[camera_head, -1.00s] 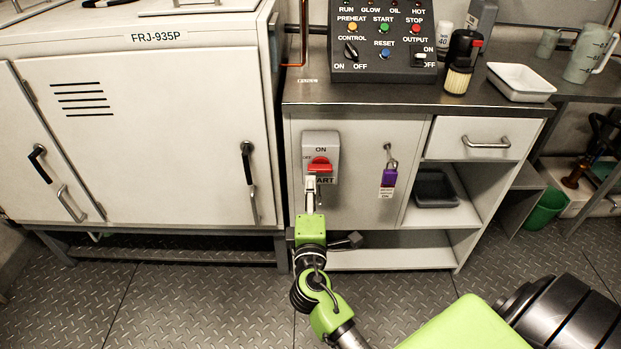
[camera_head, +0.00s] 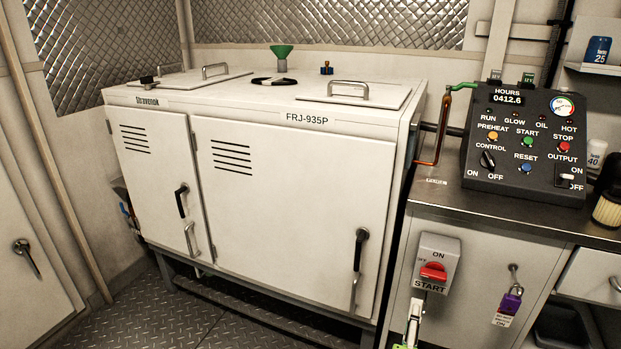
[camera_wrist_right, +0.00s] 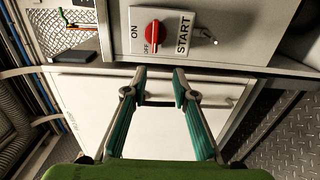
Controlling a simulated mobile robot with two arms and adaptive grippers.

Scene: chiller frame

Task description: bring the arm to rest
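My right gripper (camera_head: 415,312) shows at the bottom edge of the head view, just below a grey switch box with a red knob (camera_head: 433,271), labelled ON, OFF and START. In the right wrist view my right gripper (camera_wrist_right: 161,84) has its two fingers apart with nothing between them. The switch box (camera_wrist_right: 176,20) lies beyond the fingertips there, and the gripper looks clear of it. Most of my right arm is below the head view. My left gripper is not in view.
The white FRJ-935P cabinet (camera_head: 285,200) with black handles stands left of the switch. A control panel (camera_head: 525,150) sits on the metal counter (camera_head: 480,205). A purple padlock (camera_head: 511,301) with a tag hangs right of the switch. Tread-plate floor (camera_head: 190,320) is open in front.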

